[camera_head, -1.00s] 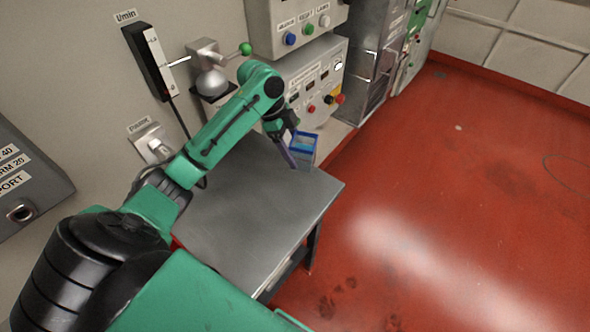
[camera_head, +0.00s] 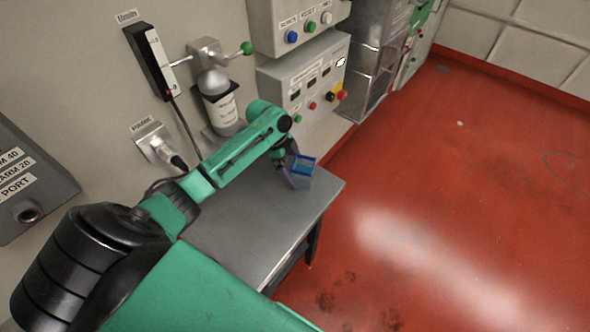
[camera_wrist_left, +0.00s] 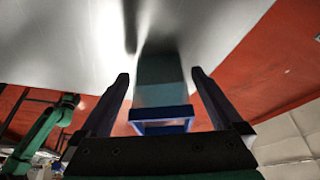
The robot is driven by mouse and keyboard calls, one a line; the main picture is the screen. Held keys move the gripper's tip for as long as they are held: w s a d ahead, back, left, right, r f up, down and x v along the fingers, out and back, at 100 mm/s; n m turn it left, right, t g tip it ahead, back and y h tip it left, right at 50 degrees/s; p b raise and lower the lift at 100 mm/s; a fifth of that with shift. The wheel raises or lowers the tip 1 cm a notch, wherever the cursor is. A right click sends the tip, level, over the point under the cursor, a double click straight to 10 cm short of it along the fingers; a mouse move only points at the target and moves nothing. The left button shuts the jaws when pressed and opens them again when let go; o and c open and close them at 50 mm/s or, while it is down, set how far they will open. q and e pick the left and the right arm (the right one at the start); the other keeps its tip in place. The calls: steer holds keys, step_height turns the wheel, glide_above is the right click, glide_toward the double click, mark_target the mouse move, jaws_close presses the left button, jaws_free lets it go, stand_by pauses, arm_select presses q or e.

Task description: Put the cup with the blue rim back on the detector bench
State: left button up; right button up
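The cup with the blue rim (camera_head: 304,170) is a clear, bluish square cup at the right end of the grey metal bench (camera_head: 235,228). It appears to stand on the bench top, though its base is hard to make out. In the left wrist view the cup (camera_wrist_left: 162,122) shows its blue rim toward me. My left gripper (camera_head: 292,176) is at the cup. Its two fingers (camera_wrist_left: 160,80) are spread on either side of the cup, with a visible gap on each side. My right gripper is not in view.
A bottle (camera_head: 220,105) hangs in a holder on the wall behind the bench. A control panel with knobs (camera_head: 308,82) stands behind the bench's right end. A plug and socket (camera_head: 160,148) sit on the wall. The red floor (camera_head: 450,200) to the right is clear.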

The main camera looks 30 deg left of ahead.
arm_select(q)
steer(key=shift+r, duration=0.15)
steer(key=shift+a+r, duration=0.2)
steer(key=shift+r, duration=0.1)
steer(key=b+v, duration=0.2)
steer(key=v, duration=0.9)
steer(key=shift+r, duration=0.1)
